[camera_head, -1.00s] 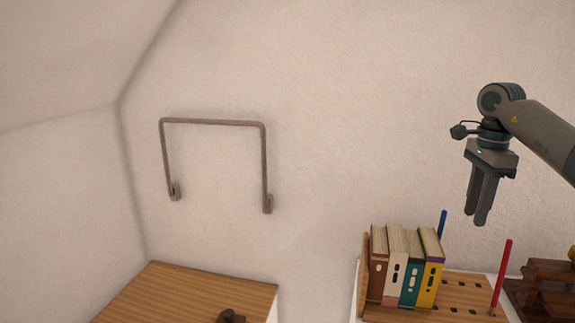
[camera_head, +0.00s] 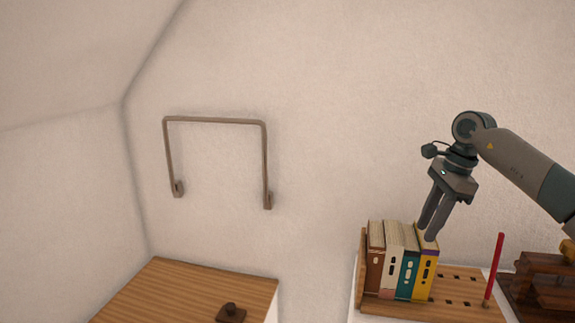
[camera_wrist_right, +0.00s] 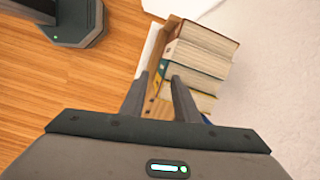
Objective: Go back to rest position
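My right gripper (camera_head: 427,231) hangs from the arm that comes in from the right in the head view. Its two fingers point down and appear at the top of the yellow book (camera_head: 426,274); I cannot tell whether they touch it. In the right wrist view the fingertips (camera_wrist_right: 160,77) stand apart with nothing visible between them, and the books (camera_wrist_right: 200,55) lie beyond. My left gripper is in neither view.
A wooden rack (camera_head: 385,305) holds several upright books, with a red stick (camera_head: 495,270) at its right. A dark wooden object (camera_head: 545,280) stands further right. A wooden-topped cabinet (camera_head: 180,290) is at lower left. A metal bar (camera_head: 215,120) is on the wall.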

